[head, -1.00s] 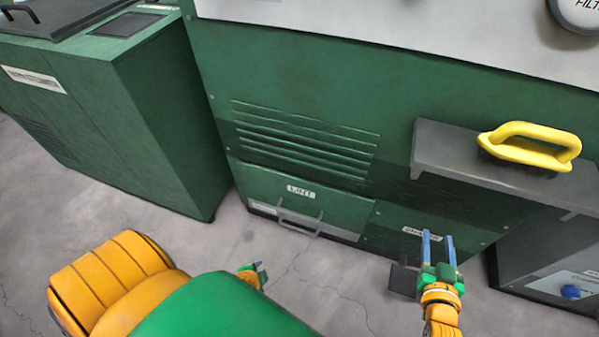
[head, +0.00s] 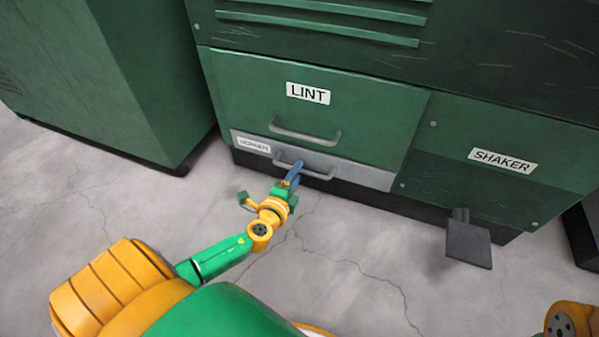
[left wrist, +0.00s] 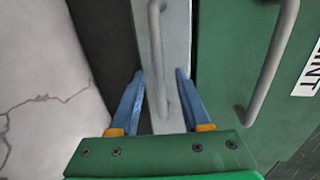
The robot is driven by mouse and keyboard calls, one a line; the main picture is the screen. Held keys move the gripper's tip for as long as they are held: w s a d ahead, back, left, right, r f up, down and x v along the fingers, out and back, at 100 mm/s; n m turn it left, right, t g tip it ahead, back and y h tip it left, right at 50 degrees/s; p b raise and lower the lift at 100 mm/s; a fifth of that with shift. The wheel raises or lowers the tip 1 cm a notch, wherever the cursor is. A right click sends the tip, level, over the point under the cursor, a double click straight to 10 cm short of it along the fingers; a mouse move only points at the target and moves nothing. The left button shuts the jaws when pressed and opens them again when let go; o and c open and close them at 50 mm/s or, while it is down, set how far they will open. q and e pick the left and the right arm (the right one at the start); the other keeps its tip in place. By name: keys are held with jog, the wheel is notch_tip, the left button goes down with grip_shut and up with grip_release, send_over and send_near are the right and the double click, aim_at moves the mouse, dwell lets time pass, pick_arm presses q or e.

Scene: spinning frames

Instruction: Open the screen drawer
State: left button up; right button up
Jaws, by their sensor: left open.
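The screen drawer (head: 352,175) is a low grey front marked SCREEN, beneath the green lint drawer (head: 380,120). It looks closed. Its grey bar handle (head: 322,177) also shows in the left wrist view (left wrist: 155,50). My left gripper (head: 297,170) is open at this handle. In the left wrist view its two blue fingers (left wrist: 160,75) stand on either side of the bar, with a gap on each side. Whether a fingertip touches the drawer front is unclear. My right gripper is out of view; only an orange part of my right arm shows at the lower right.
The lint drawer's handle (head: 305,133) is just above the screen handle. A grey pedal (head: 468,243) sticks out below the SHAKER label (head: 502,161). A green cabinet (head: 150,90) stands at the left. The cracked floor (head: 350,260) before the drawer is clear.

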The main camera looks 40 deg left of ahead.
pick_arm(q)
jog(key=x, duration=0.2)
jog(key=shift+w+a+f+b, duration=0.1)
jog(key=shift+w+f+b, duration=0.05)
jog(key=shift+w+b, duration=0.2)
grip_shut()
dwell(1.1)
